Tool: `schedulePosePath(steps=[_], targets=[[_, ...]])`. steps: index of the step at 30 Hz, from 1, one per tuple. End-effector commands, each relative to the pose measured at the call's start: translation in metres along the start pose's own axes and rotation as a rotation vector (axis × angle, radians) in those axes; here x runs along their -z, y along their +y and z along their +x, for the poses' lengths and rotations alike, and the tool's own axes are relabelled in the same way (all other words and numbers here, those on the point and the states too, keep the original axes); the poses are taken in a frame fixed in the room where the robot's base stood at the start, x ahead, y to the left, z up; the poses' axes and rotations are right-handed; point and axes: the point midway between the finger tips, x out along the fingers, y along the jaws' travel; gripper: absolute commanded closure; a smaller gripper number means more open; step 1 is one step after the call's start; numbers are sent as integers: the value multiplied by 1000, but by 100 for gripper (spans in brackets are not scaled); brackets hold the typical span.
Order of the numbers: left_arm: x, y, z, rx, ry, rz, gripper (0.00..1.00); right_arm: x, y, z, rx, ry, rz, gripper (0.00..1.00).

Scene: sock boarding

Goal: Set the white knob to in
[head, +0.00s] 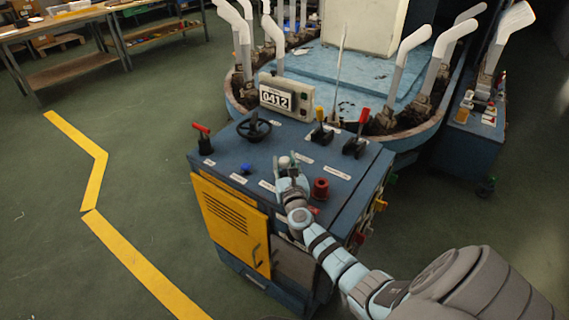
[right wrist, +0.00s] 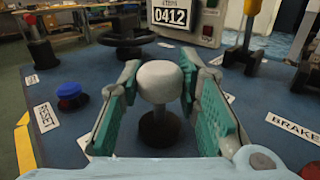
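The white knob (right wrist: 159,82) is a round pale ball on a short dark stem, standing up from the blue console top (right wrist: 240,130). It also shows in the head view (head: 284,161) near the middle of the console. My right gripper (right wrist: 160,88) is open around it, with one green-padded finger on each side of the ball. The fingers are very close to the ball; I cannot tell whether they touch it. In the head view my right gripper (head: 290,174) reaches over the console's front edge. My left gripper is not in view.
A blue button (right wrist: 70,95) sits left of the knob, and a red knob (head: 320,188) sits to its right. A black handwheel (head: 254,127), a 0412 display (head: 277,98) and red and yellow levers (head: 357,132) stand farther back.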

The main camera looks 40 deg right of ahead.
Motion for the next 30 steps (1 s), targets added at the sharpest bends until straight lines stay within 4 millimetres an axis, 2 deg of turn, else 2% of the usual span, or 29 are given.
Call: schedulePosePath(steps=[1,3,4,14,17,25,30], targets=[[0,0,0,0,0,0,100,5,0,-2,-1,10,0,62],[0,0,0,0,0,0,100,4,0,-2,0,9,0,51],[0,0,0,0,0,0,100,4,0,-2,0,8,0,49],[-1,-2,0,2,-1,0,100,2,0,-5,-1,4,0,49],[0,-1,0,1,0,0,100,3,0,-20,-2,5,1,49],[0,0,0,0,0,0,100,3,0,-94,-1,8,2,49],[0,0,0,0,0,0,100,3,0,-119,-1,8,1,49]])
